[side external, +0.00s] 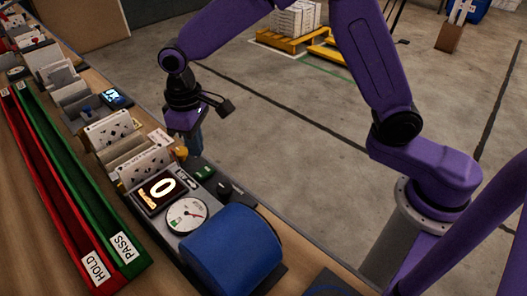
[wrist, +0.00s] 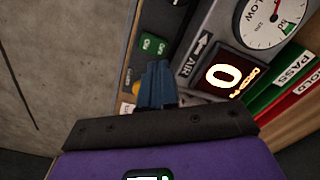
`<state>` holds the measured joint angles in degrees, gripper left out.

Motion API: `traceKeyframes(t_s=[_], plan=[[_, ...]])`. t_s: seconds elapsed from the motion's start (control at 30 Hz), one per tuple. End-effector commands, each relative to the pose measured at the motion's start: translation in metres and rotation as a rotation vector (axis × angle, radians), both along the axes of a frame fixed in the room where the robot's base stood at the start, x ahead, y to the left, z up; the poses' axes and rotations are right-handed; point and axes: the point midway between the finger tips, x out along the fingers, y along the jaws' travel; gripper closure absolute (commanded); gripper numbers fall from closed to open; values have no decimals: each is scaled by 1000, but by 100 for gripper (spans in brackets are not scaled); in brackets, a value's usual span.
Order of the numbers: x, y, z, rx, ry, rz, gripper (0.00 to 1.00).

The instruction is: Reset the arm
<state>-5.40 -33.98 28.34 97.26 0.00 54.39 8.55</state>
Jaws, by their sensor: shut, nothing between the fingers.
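My arm reaches over the bench from the right. My gripper (side external: 195,146) points down above the bench's far edge, close to the yellow knob (side external: 181,152) and the green switch (side external: 204,173). In the wrist view my gripper's blue fingers (wrist: 157,68) are together with nothing between them. The yellow knob (wrist: 137,88) is partly hidden beside the fingers, and the green ON switch (wrist: 153,44) is just beyond them. I cannot tell whether the fingertips touch anything.
A display reading 0 (side external: 161,187), a dial gauge (side external: 187,215) and a blue cylinder (side external: 235,250) sit on the bench. The green PASS channel (side external: 75,170) and red HOLD channel (side external: 50,170) run along it. Racks of white cards (side external: 108,130) stand nearby. The floor (side external: 290,140) beyond is open.

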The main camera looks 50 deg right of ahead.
Motion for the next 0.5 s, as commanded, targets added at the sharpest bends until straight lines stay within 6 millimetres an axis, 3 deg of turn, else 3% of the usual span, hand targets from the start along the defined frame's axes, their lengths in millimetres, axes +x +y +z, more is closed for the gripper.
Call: traceKeyframes(t_s=[0.17, 0.5], plan=[[-31, -19, 16, 4, -6, 67, 100], [-118, -80, 42, 12, -12, 246, 100]])
